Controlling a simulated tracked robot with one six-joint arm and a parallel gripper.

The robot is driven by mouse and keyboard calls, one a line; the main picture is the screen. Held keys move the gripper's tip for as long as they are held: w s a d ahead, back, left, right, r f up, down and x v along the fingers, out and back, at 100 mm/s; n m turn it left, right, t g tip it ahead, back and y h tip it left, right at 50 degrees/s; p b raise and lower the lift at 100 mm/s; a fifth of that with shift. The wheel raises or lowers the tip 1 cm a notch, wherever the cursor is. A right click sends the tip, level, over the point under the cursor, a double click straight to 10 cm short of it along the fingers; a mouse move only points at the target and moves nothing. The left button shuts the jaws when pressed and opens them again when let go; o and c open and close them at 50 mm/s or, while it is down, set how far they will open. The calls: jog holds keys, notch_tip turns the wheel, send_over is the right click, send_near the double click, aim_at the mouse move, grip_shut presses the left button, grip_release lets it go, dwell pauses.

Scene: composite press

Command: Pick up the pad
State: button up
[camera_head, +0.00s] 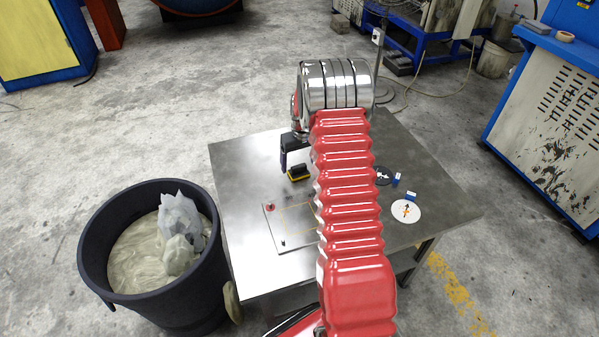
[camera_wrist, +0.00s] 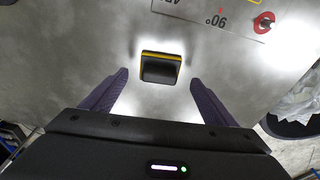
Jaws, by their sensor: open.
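The pad (camera_head: 299,173) is a small dark block with a yellow edge, lying on the metal table (camera_head: 245,160). In the wrist view the pad (camera_wrist: 159,68) appears just beyond my gripper, roughly centred between the fingers. My gripper (camera_wrist: 158,78) is open and empty, with one dark finger on each side. In the head view my gripper (camera_head: 288,160) hangs above and just beside the pad, and my red arm covers the middle of the table.
A marked plate (camera_head: 285,240) with a red round spot lies nearer the front of the table. A dark disc (camera_head: 383,176) and a white disc (camera_head: 406,211) lie to the right. A large black bin (camera_head: 93,240) stands at the table's left. The table's back left is clear.

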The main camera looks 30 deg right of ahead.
aim_at(299, 166)
jog(key=shift+w+d+f, duration=0.1)
jog(key=shift+w+f, duration=0.05)
jog(key=shift+f, duration=0.75)
jog(key=shift+w+f, duration=0.1)
jog(key=shift+f, duration=0.75)
jog(key=shift+c, duration=0.5)
jog(key=c, duration=1)
